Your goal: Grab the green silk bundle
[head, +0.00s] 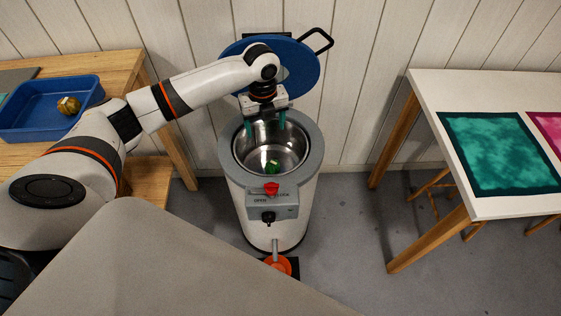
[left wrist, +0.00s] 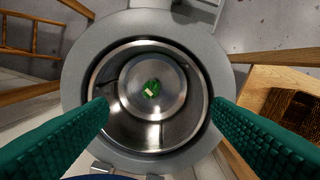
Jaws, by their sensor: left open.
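The green silk bundle (head: 273,167) lies at the bottom of a steel drum in a grey-rimmed machine (head: 229,157). In the left wrist view the bundle (left wrist: 152,89) is small, with a pale band or tag across it, near the middle of the drum floor. My left gripper (head: 267,130) is above the drum opening, pointing down, with its green fingers spread wide and nothing between them. In the left wrist view its fingers (left wrist: 160,118) frame the drum, and the bundle lies well below them. My right gripper is not in view.
The machine's round blue lid (head: 305,72) stands open behind my left arm. A red knob (head: 271,188) is on its front. A blue tray (head: 40,125) with a brownish bundle (head: 68,106) sits on the left wooden table. A white table (head: 440,92) with dyed cloths stands right.

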